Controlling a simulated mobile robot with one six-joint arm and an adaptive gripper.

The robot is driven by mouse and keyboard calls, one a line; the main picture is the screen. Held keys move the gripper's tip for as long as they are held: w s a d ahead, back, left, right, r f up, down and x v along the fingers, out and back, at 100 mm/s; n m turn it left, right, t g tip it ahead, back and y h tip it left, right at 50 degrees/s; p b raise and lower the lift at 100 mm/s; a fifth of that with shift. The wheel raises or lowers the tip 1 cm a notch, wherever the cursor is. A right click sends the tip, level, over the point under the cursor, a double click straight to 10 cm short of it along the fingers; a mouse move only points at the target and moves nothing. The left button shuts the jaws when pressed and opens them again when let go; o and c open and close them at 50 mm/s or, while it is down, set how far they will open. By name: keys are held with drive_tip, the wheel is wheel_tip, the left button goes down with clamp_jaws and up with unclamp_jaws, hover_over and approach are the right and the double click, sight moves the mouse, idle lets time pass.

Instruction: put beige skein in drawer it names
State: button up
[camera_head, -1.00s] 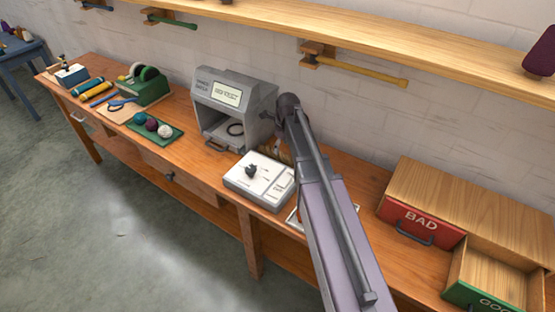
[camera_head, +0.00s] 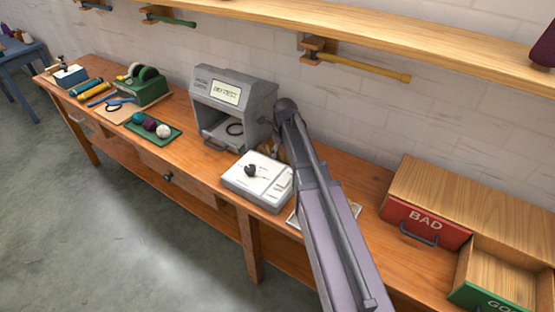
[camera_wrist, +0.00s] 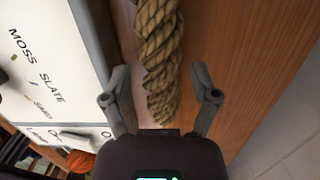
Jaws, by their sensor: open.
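The beige skein (camera_wrist: 160,50), a thick twisted rope of wool, lies on the wooden bench in the wrist view. My gripper (camera_wrist: 160,88) is open, with one finger on each side of the skein's near end; whether they touch it I cannot tell. In the head view my arm largely hides the gripper and skein. A red drawer front marked BAD (camera_head: 416,229) is shut at the right. The drawer with a green front (camera_head: 484,298), its label cut off after "GO", is pulled open and looks empty in its visible part.
A grey testing box (camera_head: 210,88) with a small screen, its text unreadable, stands left of my arm. A white box (camera_head: 240,178) with a black knob is in front of it. A green tray (camera_head: 173,138) holds wool balls. A shelf with pegs runs above.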

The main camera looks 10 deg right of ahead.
sight(279, 152)
drive_tip(key=shift+w+a+f+b, duration=0.1)
drive_tip(key=shift+f+b, duration=0.75)
drive_tip(key=shift+f, duration=0.3)
drive_tip(key=c, duration=1)
drive_tip(key=shift+r, duration=0.15)
drive_tip(key=shift+s+r+p, duration=0.25)
drive_tip(key=shift+r+p, duration=0.15)
drive_tip(key=shift+p, duration=0.15)
wheel_tip(279, 152, up, 11)
drive_tip(key=p, duration=1.1)
drive_tip(key=s, duration=0.6)
drive_tip(key=s+a, duration=0.1)
drive_tip(key=s, duration=0.6)
drive_tip(key=s+a, duration=0.1)
drive_tip(key=s, duration=0.5)
drive_tip(key=shift+s+f+b, duration=0.25)
drive_tip(key=shift+f+b, duration=0.05)
